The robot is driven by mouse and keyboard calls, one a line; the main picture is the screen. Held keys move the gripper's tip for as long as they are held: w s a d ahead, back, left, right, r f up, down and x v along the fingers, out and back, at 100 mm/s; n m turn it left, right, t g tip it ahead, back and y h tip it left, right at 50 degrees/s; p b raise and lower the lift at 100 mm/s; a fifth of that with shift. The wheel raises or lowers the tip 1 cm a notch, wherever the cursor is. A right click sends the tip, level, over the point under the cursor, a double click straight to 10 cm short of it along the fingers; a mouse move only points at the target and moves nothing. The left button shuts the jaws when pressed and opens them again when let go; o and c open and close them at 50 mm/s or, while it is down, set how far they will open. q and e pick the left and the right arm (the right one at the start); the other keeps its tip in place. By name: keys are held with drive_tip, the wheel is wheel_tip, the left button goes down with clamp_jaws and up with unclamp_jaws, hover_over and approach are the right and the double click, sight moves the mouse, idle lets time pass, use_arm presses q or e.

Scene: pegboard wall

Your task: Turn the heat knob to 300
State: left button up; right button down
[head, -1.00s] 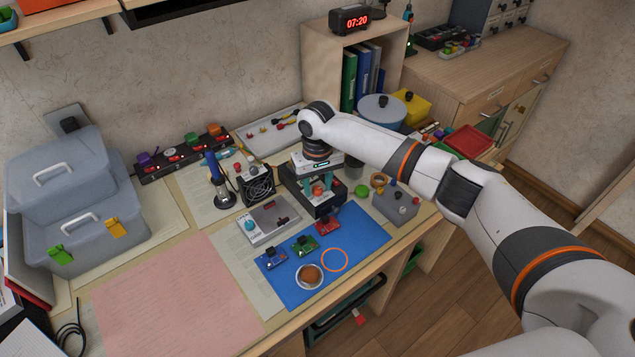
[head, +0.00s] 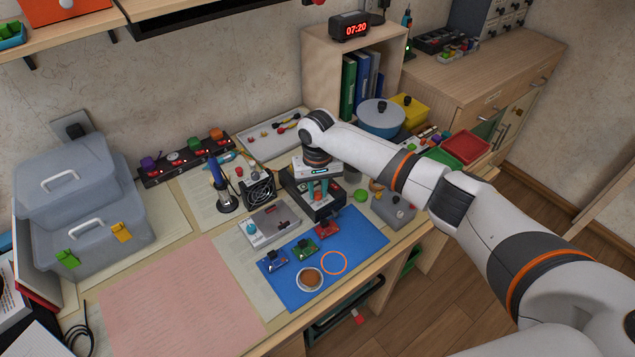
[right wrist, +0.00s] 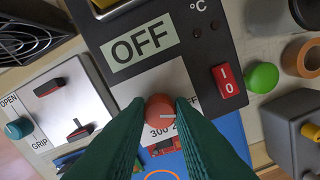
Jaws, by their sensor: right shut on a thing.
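The black heat station (head: 329,207) stands on the desk behind the blue mat. My right gripper (head: 318,196) points down over its front. In the right wrist view, the two dark green fingers (right wrist: 160,122) are shut on the round red heat knob (right wrist: 159,103). A pale mark shows on the knob, pointing roughly right. The white dial plate (right wrist: 135,92) carries "300" below the knob and a partly covered "OFF" to its right. Other dial numbers are hidden by the fingers. The display (right wrist: 140,45) reads OFF. My left gripper is not in view.
A red rocker switch (right wrist: 229,81) and a green button (right wrist: 262,77) lie right of the dial. A grey box (head: 393,209) stands right of the station, a small fan (head: 259,190) left of it. The blue mat (head: 350,241) in front holds small boards.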

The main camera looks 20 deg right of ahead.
drive_tip(key=m+p, duration=0.1)
drive_tip(key=p, duration=0.1)
drive_tip(key=m+p, duration=0.4)
drive_tip(key=shift+r, duration=0.25)
drive_tip(key=m+p, duration=0.2)
drive_tip(key=m, duration=0.1)
drive_tip(key=shift+f+p, duration=0.1)
drive_tip(key=shift+p, duration=0.3)
drive_tip(key=m+p, duration=0.2)
drive_tip(key=m, duration=0.2)
drive_tip(key=shift+m, duration=0.3)
drive_tip(key=m+p, duration=0.1)
drive_tip(key=m, duration=0.1)
drive_tip(key=shift+f+m, duration=0.1)
drive_tip(key=shift+m, duration=0.2)
drive_tip(key=shift+m+p, duration=0.45)
drive_tip(key=shift+m, duration=0.95)
drive_tip(key=shift+d, duration=0.1)
drive_tip(key=c, duration=1.3)
unclamp_jaws()
drive_tip(key=shift+o, duration=0.2)
